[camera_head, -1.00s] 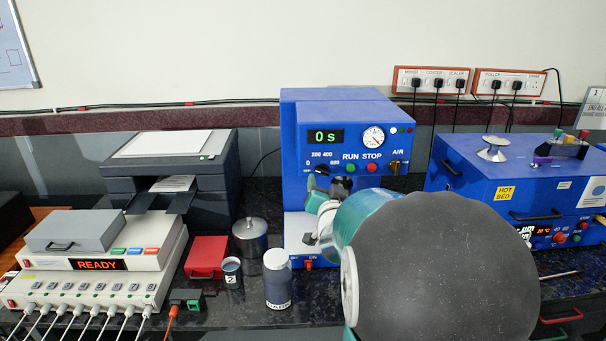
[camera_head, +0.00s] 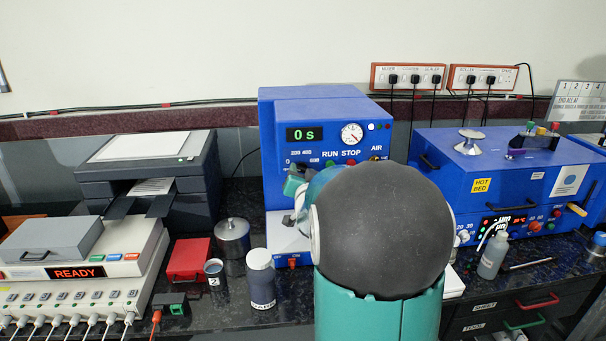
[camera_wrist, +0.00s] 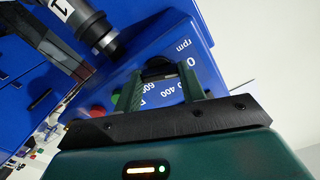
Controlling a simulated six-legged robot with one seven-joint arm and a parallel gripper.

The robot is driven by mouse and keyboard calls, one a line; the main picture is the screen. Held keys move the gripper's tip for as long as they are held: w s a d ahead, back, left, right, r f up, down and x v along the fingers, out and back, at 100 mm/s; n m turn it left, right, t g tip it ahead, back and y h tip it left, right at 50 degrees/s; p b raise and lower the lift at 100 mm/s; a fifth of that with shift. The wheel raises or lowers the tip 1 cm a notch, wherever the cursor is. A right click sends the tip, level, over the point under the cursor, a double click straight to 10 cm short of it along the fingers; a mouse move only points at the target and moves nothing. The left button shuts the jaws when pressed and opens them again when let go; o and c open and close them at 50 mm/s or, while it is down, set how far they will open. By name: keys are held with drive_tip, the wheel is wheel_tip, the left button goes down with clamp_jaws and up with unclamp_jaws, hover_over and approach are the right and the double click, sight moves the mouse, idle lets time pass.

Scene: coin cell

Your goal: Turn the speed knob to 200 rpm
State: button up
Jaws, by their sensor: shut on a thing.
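The blue mixer (camera_head: 315,108) stands against the wall with a display reading "0 s". The scale of its speed knob is partly visible, with 200, 400 and 600 marks. In the wrist view, the dark knob (camera_wrist: 158,70) sits between the two green fingers of my gripper (camera_wrist: 162,76), which is shut on it. The "rpm", 400 and 600 marks show around the fingers. My gripper also shows in the head view (camera_head: 299,172), at the mixer's front, covering the knob. The knob's pointer is hidden, so I cannot tell its setting.
RUN and STOP buttons and a gauge (camera_head: 351,134) lie close to the knob. A lidded jar (camera_head: 261,280), metal pot (camera_head: 233,236) and cup (camera_head: 214,270) stand left of my arm. The hot bed (camera_head: 540,165) is at right, with a bottle (camera_head: 493,255) in front.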

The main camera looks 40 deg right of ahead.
drive_tip(key=shift+m, duration=0.4)
drive_tip(key=m, duration=0.3)
drive_tip(key=shift+m, duration=2.5)
drive_tip(key=o, duration=1)
drive_tip(key=v, duration=1.4)
drive_tip(key=shift+w, duration=0.1)
